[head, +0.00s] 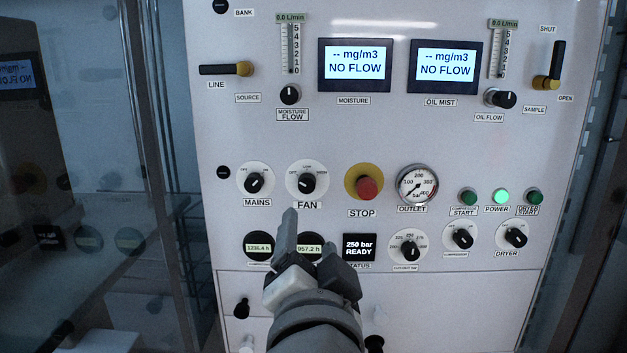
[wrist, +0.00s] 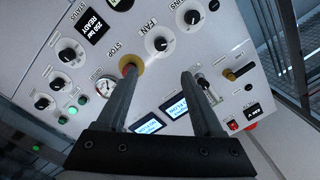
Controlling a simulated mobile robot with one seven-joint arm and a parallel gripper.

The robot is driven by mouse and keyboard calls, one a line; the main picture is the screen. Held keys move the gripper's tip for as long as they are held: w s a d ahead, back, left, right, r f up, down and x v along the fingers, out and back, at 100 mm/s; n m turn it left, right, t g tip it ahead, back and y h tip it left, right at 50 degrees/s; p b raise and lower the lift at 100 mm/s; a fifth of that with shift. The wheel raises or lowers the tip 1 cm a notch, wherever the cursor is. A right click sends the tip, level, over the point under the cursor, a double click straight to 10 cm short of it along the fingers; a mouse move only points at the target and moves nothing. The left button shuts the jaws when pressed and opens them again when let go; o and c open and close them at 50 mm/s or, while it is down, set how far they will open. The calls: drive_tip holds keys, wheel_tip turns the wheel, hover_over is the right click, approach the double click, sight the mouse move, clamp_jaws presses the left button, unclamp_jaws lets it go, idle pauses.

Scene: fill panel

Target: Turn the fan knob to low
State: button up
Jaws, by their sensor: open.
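The fan knob (head: 307,183) is a black knob on a white round dial above the FAN label. Its pointer appears turned to the upper left, toward the off mark; the low mark seems to be near the top of the dial, but the print is tiny. My gripper (head: 309,232) is in front of the panel, just below the fan knob in the head view. In the wrist view my gripper (wrist: 158,72) is open and empty, its two fingers apart. The fan knob (wrist: 160,44) shows there beyond the fingertips, untouched.
The MAINS knob (head: 255,183) is left of the fan knob. The red STOP button (head: 367,188) on a yellow base is to its right, and it sticks out. A pressure gauge (head: 417,184) is farther right. Round hour meters (head: 259,247) are below.

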sight(307, 187)
drive_tip(key=w+p, duration=0.1)
drive_tip(key=w, duration=0.4)
drive_tip(key=w+p, duration=0.1)
drive_tip(key=w, duration=1.1)
drive_tip(key=shift+w+a+p, duration=0.1)
drive_tip(key=shift+a+p, duration=0.15)
drive_tip(key=shift+p, duration=0.15)
clamp_jaws()
